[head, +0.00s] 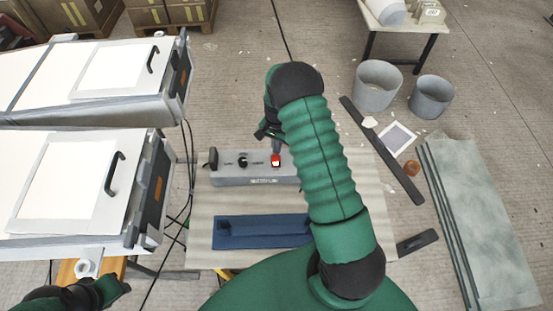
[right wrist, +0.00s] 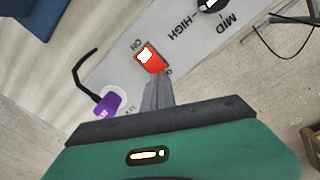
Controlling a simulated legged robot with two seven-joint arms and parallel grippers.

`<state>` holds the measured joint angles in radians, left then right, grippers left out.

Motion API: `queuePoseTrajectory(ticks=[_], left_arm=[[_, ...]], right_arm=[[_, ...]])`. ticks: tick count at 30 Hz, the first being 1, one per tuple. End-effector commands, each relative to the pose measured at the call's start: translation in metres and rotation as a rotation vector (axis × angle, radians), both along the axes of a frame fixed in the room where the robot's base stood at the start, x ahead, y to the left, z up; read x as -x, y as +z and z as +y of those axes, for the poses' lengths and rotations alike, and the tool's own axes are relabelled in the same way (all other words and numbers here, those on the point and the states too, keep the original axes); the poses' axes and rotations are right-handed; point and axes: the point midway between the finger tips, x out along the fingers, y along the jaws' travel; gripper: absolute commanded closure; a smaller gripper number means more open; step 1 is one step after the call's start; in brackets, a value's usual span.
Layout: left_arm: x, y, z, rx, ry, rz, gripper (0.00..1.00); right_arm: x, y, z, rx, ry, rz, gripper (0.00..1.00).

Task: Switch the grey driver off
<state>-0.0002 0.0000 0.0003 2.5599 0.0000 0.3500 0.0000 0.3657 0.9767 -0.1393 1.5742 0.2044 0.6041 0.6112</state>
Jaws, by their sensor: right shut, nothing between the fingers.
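The grey driver (head: 229,181) is a long box on the table in front of me. It has a dark knob (head: 243,161) and a red switch (head: 276,160) on top. In the right wrist view the red rocker switch (right wrist: 151,57) has a bright white patch and sits beside the word ON. My right gripper (head: 273,142) is shut and empty. Its fingertips (right wrist: 155,82) are right by the near edge of the switch; I cannot tell whether they touch it. Part of my left arm shows at the lower left; its fingers are not clear.
A purple plug (right wrist: 107,102) with a black cable is at the driver's end. A dark blue panel (head: 240,232) lies on the table (head: 205,215) nearer me. Two framed moulds (head: 60,185) stand on the left. Grey buckets (head: 377,86) and sheets are on the floor at right.

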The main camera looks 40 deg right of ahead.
Motion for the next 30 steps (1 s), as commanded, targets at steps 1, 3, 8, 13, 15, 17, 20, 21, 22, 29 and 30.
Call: queuePoseTrajectory(ticks=[1,3,8,13,15,17,20,21,22,29,30], left_arm=[[0.0,-0.001,0.0,0.0,0.0,0.0,0.64],[0.0,-0.002,0.0,0.0,0.0,0.0,0.64],[0.0,-0.004,0.0,0.0,0.0,0.0,0.64],[0.0,-0.005,0.0,0.0,0.001,0.0,0.64],[0.0,-0.006,0.0,0.0,0.001,0.0,0.64],[0.0,-0.006,0.0,0.0,0.0,0.0,0.64],[0.0,-0.007,0.0,0.0,0.0,0.0,0.64],[0.0,-0.008,0.0,0.0,0.0,0.0,0.64],[0.0,-0.008,0.0,0.0,0.0,0.0,0.64],[0.0,-0.01,0.0,0.0,0.0,0.0,0.64],[0.0,-0.011,0.0,0.0,0.0,0.0,0.64]], right_arm=[[0.0,-0.001,0.001,0.0,0.0,0.0,1.0],[0.0,-0.002,0.001,0.001,0.001,0.0,1.0],[0.0,-0.004,0.001,0.001,0.001,0.0,1.0],[0.0,-0.007,0.0,0.0,0.0,0.0,1.0],[0.0,-0.008,0.0,0.0,0.0,0.0,1.0],[0.0,-0.009,0.0,0.0,0.0,0.0,1.0],[0.0,-0.011,0.0,0.0,0.0,0.0,1.0],[0.0,-0.012,0.0,0.0,0.0,0.0,1.0],[0.0,-0.012,0.0,0.0,0.0,0.0,1.0],[0.0,-0.015,0.001,0.0,0.001,0.0,1.0],[0.0,-0.016,0.001,0.0,0.001,0.0,1.0]])
